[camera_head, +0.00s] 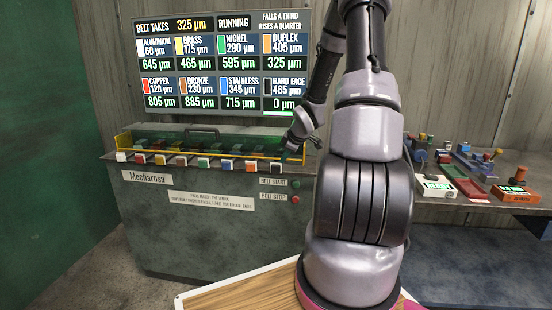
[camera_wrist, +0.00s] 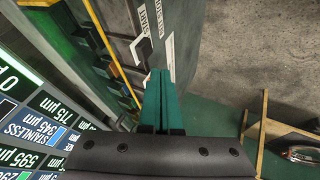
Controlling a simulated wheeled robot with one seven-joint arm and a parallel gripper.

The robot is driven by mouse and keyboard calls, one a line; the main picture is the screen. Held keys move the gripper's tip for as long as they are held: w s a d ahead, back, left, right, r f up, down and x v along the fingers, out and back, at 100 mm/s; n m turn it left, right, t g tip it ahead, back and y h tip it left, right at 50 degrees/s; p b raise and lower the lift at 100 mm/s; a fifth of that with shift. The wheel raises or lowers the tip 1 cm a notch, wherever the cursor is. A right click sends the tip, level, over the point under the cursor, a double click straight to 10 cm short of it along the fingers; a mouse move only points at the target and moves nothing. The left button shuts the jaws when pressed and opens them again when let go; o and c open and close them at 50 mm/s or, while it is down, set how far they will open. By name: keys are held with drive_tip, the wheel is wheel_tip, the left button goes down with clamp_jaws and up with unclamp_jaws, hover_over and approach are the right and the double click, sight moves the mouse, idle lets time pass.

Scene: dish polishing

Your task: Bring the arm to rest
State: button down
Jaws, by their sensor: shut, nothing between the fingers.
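My gripper (camera_head: 288,148) hangs at the right end of the console (camera_head: 215,225), near the last of its row of coloured keys. In the wrist view my gripper's two teal fingers (camera_wrist: 160,76) lie together, shut with nothing between them. The console front and its white labels show just beyond them. My arm rises from the lower middle of the head view, bends at the top and comes down left to the gripper. In the head view the fingertips are small and dark, and I cannot tell whether they touch the console.
A display board (camera_head: 222,65) behind the console reads RUNNING, belt takes 325 µm. A green belt start button (camera_head: 295,184) and red belt stop button (camera_head: 295,199) are on the console front. A READY block (camera_head: 437,187) and an orange block (camera_head: 515,192) sit on the right bench.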

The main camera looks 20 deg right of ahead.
drive_tip(key=s+a+r+m+h, duration=0.1)
drive_tip(key=s+a+r+m, duration=0.25)
drive_tip(key=r, duration=0.35)
drive_tip(key=s+a+r+m+h, duration=0.1)
drive_tip(key=s+a+r+m, duration=0.1)
drive_tip(key=s+r, duration=0.35)
drive_tip(key=s+a+r+m, duration=0.2)
drive_tip(key=r, duration=0.6)
drive_tip(key=s+a+r+m+y, duration=0.1)
drive_tip(key=s+a+r+m, duration=0.2)
drive_tip(key=s, duration=0.6)
drive_tip(key=s+a+r+m+y, duration=0.2)
drive_tip(key=s+a+r+m, duration=0.1)
drive_tip(key=s+a+r, duration=0.3)
drive_tip(key=s+a, duration=0.2)
drive_tip(key=s, duration=0.1)
drive_tip(key=shift+s+a+r+m+y, duration=0.15)
drive_tip(key=shift+r+m+y, duration=0.15)
drive_tip(key=shift+r+m, duration=0.05)
